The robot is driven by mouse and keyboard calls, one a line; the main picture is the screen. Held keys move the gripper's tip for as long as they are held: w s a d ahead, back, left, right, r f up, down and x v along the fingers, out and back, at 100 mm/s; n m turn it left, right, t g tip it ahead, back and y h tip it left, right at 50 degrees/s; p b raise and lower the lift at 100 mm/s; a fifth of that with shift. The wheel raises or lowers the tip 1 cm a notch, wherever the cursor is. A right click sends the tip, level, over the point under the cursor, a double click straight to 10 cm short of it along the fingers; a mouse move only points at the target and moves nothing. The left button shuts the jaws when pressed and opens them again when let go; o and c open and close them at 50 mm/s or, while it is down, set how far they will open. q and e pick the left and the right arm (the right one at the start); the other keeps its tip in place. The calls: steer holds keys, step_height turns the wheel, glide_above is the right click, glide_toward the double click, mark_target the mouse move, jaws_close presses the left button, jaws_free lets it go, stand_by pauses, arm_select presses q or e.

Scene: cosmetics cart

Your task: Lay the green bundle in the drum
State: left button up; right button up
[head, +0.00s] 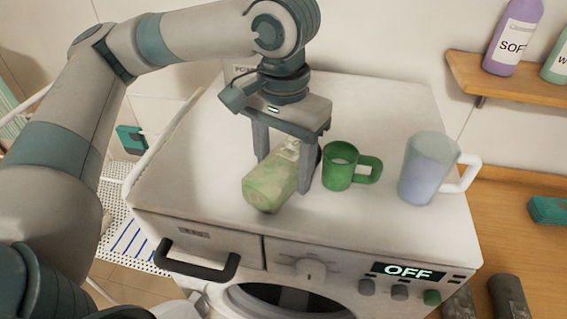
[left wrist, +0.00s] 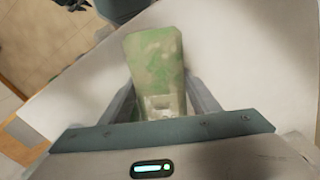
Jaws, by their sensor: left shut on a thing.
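The green bundle (head: 268,184), a mottled pale-green roll, is at the top of the white washing machine (head: 185,150), near its front edge. My left gripper (head: 283,172) points down over it and is shut on it, one finger on each side. In the left wrist view the bundle (left wrist: 155,62) sticks out between the two fingers. I cannot tell whether it touches the machine top. The drum (head: 285,300) shows as a dark round opening low in the machine's front, cut off by the picture's bottom edge. My right gripper is out of view.
A green mug (head: 340,168) stands close to the right of my left gripper. A frosted mug (head: 427,170) with a white handle stands farther right. The drawer handle (head: 197,264) juts from the machine's front. A shelf (head: 510,84) with bottles is at upper right. The machine top's left side is clear.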

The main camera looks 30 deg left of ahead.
mark_target(283, 158)
arm_select(q)
steer(key=shift+f, duration=0.1)
steer(key=o, duration=1.2)
step_height(283, 158, up, 12)
steer(key=b, duration=0.2)
steer(key=shift+b, duration=0.3)
steer(key=shift+c, duration=1.3)
